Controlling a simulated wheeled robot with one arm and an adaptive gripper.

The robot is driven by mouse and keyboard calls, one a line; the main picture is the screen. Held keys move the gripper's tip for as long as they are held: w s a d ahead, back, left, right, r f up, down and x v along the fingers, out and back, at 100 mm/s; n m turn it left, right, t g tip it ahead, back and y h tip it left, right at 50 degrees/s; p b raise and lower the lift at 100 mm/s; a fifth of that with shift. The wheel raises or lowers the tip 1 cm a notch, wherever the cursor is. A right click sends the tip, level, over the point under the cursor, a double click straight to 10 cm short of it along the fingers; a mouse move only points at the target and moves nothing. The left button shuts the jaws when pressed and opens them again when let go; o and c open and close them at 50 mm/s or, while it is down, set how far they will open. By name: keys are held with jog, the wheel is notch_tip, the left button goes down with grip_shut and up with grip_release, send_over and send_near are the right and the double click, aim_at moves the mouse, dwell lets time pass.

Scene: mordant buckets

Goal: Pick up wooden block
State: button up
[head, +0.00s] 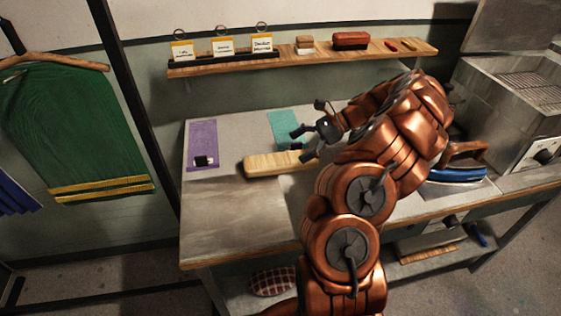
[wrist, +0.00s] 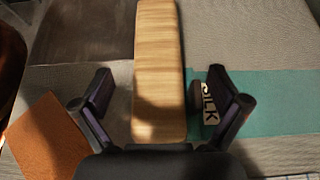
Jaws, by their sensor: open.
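The wooden block (head: 272,164) is a long, pale, rounded board lying on the grey table left of my arm in the head view. In the wrist view the wooden block (wrist: 158,65) runs from the top edge down to the gripper palm. My gripper (head: 305,143) is open above the block's right end. In the wrist view my gripper's fingers (wrist: 158,85) stand on either side of the block, with visible gaps, so it is not held. The block's right end is partly hidden by the gripper in the head view.
A purple cloth (head: 203,138) with a small dark and white item lies left. A teal cloth (head: 284,126) marked with "SILK" lettering lies beside the block. A blue iron (head: 455,174) stands right. A shelf (head: 370,56) with cards and brushes hangs above. The table's front left is clear.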

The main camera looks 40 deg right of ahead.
aim_at(282, 158)
jog(key=shift+s+p+x, duration=0.2)
jog(key=shift+p+x, duration=0.85)
jog(key=shift+x, duration=1.2)
jog(key=shift+w+a+f, duration=0.15)
jog(key=shift+a+f, duration=0.15)
jog(key=shift+f, duration=0.05)
jog(key=shift+c, duration=0.2)
